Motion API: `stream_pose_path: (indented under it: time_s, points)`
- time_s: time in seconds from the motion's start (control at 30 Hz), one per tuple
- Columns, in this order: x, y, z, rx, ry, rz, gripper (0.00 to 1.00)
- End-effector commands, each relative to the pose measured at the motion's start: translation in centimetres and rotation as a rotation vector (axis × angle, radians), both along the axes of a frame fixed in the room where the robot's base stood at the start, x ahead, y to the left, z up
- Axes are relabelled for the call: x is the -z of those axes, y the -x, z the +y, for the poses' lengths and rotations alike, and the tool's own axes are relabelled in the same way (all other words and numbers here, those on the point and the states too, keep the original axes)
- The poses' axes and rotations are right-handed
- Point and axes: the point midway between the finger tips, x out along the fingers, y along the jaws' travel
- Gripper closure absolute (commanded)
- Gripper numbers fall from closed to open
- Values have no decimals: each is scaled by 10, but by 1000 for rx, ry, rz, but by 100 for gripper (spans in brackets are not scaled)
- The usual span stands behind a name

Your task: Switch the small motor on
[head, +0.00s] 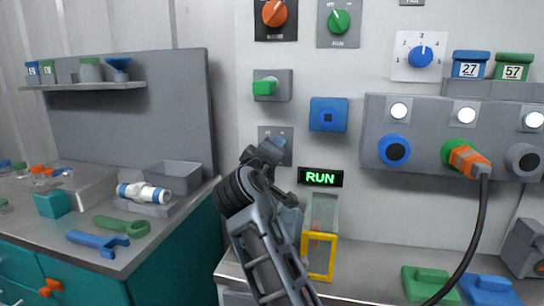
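My gripper (268,152) is at the end of my dark arm, in front of the wall panel. It overlaps the lower part of a grey switch plate (285,133). The arm hides whatever control sits on that plate, and I cannot tell whether the gripper touches it. The finger gap is not clear. A black sign (321,177) right of the gripper glows green with "RUN". Below it stands a clear box with a yellow frame (320,278), partly behind my arm. I cannot make out which thing is the small motor.
An orange plug (468,160) trails a black cable. A cluttered workbench (165,235) stands left.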

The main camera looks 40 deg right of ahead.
Motion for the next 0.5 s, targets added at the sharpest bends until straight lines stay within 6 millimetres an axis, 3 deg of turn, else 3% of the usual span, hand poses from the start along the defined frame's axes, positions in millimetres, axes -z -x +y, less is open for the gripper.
stream_pose_path:
  time_s: [0.37, 0.4, 0.5]
  points:
    - [2, 0, 0, 1, -6, 0, 82]
    - [2, 0, 0, 1, -6, 0, 48]
    - [2, 0, 0, 1, -6, -1, 39]
